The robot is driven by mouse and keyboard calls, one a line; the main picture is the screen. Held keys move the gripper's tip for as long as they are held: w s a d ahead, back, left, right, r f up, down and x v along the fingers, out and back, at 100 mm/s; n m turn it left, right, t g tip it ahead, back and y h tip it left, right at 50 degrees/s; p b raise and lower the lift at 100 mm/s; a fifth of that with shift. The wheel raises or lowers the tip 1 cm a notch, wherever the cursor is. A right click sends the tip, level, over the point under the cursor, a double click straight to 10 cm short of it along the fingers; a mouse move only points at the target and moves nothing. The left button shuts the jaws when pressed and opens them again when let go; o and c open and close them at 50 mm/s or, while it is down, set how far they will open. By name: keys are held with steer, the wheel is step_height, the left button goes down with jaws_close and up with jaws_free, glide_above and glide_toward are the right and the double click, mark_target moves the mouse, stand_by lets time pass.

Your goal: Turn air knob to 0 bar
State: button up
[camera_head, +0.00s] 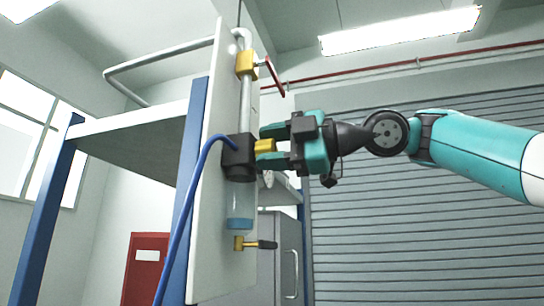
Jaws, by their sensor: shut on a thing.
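The air knob (265,146) is a yellow cylinder on the front of a black regulator block (239,156), in the middle of the head view. My gripper (273,146) comes from the right and is shut on the knob, one finger above it and one below. The block sits on a white upright panel (207,214). A clear bowl with blue at its bottom (240,210) hangs under the block. No pressure gauge or scale reading can be made out.
Above the block, a yellow valve (246,65) carries a red lever (275,78). A small brass valve with a dark handle (262,244) sits below. A blue hose (179,215) runs down the panel's left. A grey cabinet (276,240) stands behind.

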steer(key=shift+f+n+b, duration=0.2)
steer(key=shift+n+b, duration=0.25)
steer(key=shift+n, duration=0.75)
steer(key=o, duration=0.9)
steer(key=shift+d, duration=0.1)
